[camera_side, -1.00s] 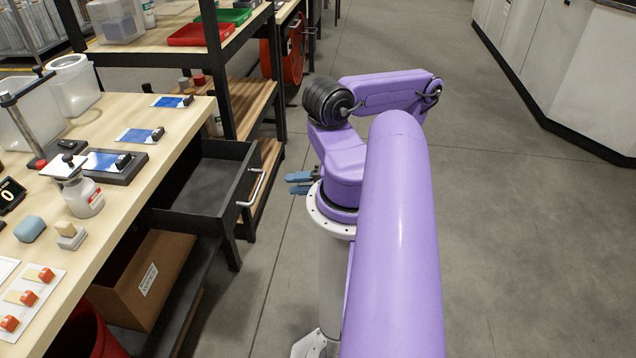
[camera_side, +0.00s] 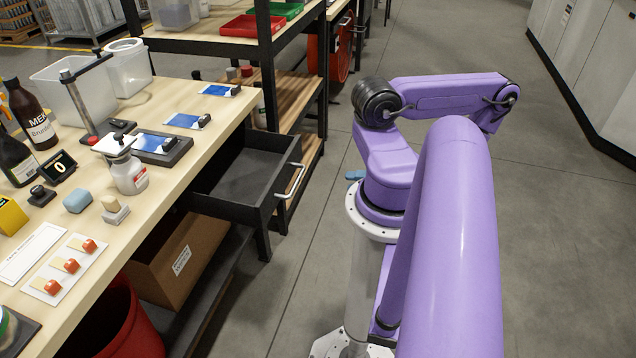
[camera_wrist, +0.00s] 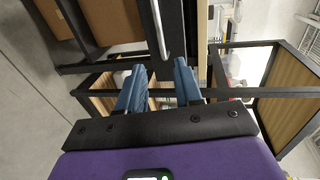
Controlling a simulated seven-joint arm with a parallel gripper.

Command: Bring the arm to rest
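My purple arm (camera_side: 450,240) stands on its white pedestal to the right of the workbench, folded back above the floor. My gripper (camera_wrist: 158,85) shows in the wrist view as two blue fingers with a gap between them, and nothing is held there. In the side view only a small blue fingertip (camera_side: 355,174) shows at the left of my arm; the rest of the gripper is hidden behind the arm. The fingers appear apart from the bench and the drawer.
An open, empty-looking drawer (camera_side: 245,180) juts from the workbench (camera_side: 190,190) toward my arm. A cardboard box (camera_side: 180,262) and a red bin (camera_side: 130,330) sit below. Floor right of my arm is clear.

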